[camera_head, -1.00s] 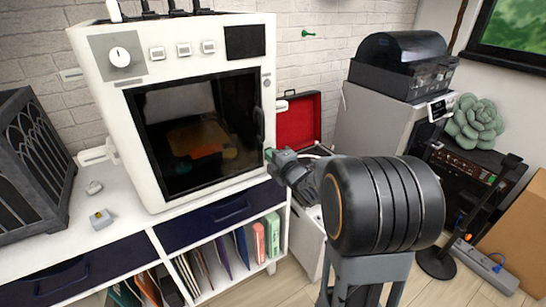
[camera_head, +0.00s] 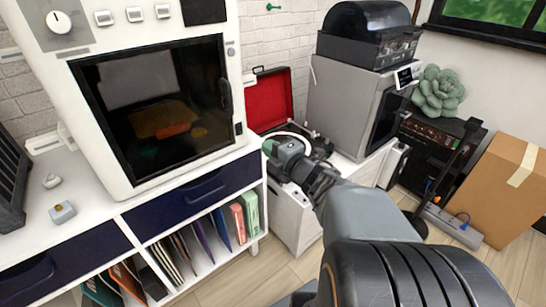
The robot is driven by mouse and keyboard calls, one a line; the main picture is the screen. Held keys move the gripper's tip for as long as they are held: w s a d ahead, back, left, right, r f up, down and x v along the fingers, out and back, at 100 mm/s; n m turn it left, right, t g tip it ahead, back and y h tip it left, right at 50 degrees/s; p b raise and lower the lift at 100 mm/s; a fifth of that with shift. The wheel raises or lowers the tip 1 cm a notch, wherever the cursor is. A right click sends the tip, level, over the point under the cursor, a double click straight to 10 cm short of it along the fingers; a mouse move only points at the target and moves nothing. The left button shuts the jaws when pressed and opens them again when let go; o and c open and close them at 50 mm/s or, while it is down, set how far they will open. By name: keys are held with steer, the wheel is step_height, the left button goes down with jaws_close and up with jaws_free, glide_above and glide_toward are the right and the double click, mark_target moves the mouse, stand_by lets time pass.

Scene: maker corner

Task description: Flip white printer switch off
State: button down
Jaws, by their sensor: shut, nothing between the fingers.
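The white printer (camera_head: 240,65), a tall white cabinet with a dark front window, stands on the counter at the left. A round dial (camera_head: 58,22) and several small square buttons (camera_head: 134,14) sit on its upper front. A small round part (camera_head: 230,51) is on its front right edge. I cannot tell which part is the power switch or its position. My gripper (camera_head: 270,152) is shut and empty, just right of the printer's lower right corner and in front of the red-lined case. The view does not show whether it touches anything.
An open red-lined case (camera_head: 270,103) stands behind my gripper. A grey machine (camera_head: 338,108) with a dark domed unit (camera_head: 370,30) on top is to the right. A cardboard box (camera_head: 500,190) and a power strip (camera_head: 450,222) are on the floor at right.

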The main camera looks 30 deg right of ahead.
steer(key=shift+s+b, duration=0.4)
steer(key=shift+s, duration=0.15)
